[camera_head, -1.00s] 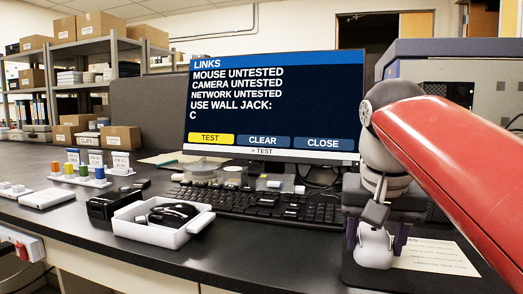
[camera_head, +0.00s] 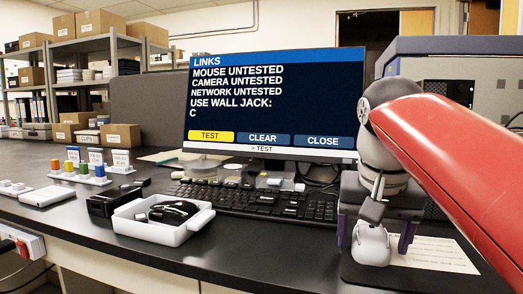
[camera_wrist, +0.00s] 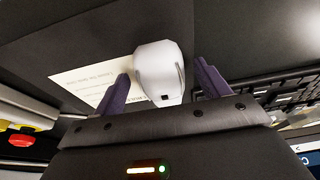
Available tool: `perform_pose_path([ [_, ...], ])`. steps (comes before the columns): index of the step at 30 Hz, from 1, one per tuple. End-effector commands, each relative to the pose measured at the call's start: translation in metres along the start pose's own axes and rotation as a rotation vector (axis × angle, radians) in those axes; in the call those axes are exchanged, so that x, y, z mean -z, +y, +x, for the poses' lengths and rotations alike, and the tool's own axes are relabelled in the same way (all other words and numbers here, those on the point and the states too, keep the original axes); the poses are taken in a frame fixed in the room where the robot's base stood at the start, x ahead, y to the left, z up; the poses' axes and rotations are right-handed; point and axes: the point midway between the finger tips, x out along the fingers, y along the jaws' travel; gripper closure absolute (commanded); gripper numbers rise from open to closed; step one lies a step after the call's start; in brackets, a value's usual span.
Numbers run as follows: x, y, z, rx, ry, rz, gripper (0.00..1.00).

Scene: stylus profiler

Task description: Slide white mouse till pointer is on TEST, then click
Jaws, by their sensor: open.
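The white mouse (camera_head: 371,246) sits on the dark mat (camera_head: 352,274) at the right of the desk. My gripper (camera_head: 374,237) is lowered over it, with one purple finger on each side. In the wrist view the mouse (camera_wrist: 158,70) lies between the two fingers, with a gap at each side; the jaws are open. The monitor (camera_head: 275,105) shows TEST (camera_head: 211,136) highlighted yellow, CLEAR and CLOSE in blue, and the line "> TEST" below. The screen reads mouse, camera and network untested. No separate pointer arrow is distinguishable.
A black keyboard (camera_head: 262,202) lies left of the mouse. A printed sheet (camera_head: 435,254) lies to its right. A white tray (camera_head: 150,232) holding a black mouse (camera_head: 174,211) stands further left. A grey instrument (camera_head: 450,60) stands behind my arm.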

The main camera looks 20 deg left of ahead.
Motion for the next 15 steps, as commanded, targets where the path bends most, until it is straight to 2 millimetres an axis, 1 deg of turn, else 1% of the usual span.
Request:
perform_pose_path([
  [7, 0.001, 0.000, -0.002, 0.000, 0.001, 0.000, 0.25],
  [15, 0.009, 0.000, -0.026, 0.001, 0.002, -0.001, 0.25],
])
